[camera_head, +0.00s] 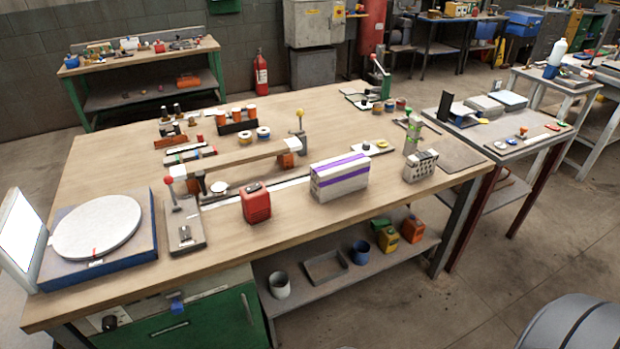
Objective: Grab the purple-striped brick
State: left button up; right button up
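The purple-striped brick (339,178) lies on the wooden workbench (322,231), near its front edge and right of the middle. It is a light grey block with purple stripes along its top and upper side. It rests lengthwise, roughly along the front edge. Nothing covers it from this side. Neither of my grippers shows in the head view.
A red can (256,203) stands left of the brick, and a grey hollow block (421,166) stands to its right. Behind it is a wooden bar (235,158) on supports. A round turntable (97,227) sits far left. The bench strip before the brick is clear.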

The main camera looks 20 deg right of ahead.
aim_at(335, 177)
jog(key=j+z, duration=0.35)
jog(key=i+j+z, duration=0.1)
jog(key=j+z, duration=0.15)
jog(key=z, duration=0.15)
jog(key=j+z, duration=0.35)
